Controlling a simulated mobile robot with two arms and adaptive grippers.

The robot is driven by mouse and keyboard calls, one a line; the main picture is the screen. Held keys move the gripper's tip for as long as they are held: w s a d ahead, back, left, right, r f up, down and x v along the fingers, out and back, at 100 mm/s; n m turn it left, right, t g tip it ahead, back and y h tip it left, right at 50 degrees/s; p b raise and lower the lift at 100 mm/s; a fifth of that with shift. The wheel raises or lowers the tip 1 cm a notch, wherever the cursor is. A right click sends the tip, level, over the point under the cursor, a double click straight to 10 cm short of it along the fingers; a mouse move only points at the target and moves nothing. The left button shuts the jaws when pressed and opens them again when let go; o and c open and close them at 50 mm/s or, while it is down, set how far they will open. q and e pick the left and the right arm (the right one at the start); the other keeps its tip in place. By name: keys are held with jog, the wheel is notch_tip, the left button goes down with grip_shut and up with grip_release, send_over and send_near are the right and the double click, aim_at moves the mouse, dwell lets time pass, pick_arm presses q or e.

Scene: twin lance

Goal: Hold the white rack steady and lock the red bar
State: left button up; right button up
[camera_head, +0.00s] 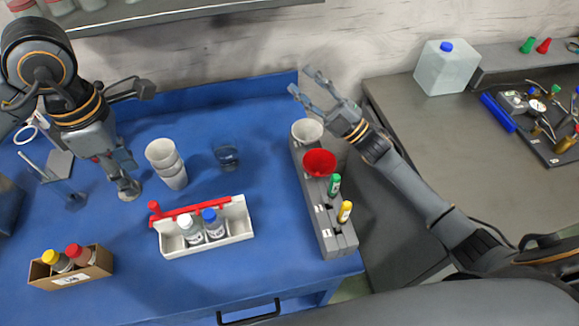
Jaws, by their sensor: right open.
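The white rack (238,230) stands on the blue table, front centre, holding a white-capped bottle (190,230) and a blue-capped bottle (213,224). The red bar (185,212) runs along the rack's upper part, behind the caps, with a red knob at its left end. Whether it is locked cannot be told. My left gripper (127,186) points down at the left, behind and left of the rack, apart from it; its jaw opening is unclear. My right gripper (309,86) is open and empty, raised behind the grey block, far from the rack.
Stacked grey cups (167,164) and a clear blue container (227,155) stand behind the rack. A brown box (98,265) with bottles is front left. The grey block (325,225) at right bears a red funnel (319,162), a whitish funnel (307,131), and green and yellow items.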

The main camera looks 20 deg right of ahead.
jog(key=s+a+r+n+g+y, duration=0.25)
jog(key=s+a+n+g, duration=0.45)
jog(key=a+n+g, duration=0.75)
jog(key=n+g+h, duration=0.3)
jog(key=n+h, duration=0.3)
jog(key=n, duration=1.1)
send_near(231, 198)
jog(key=x, duration=1)
jog(key=shift+d, duration=0.1)
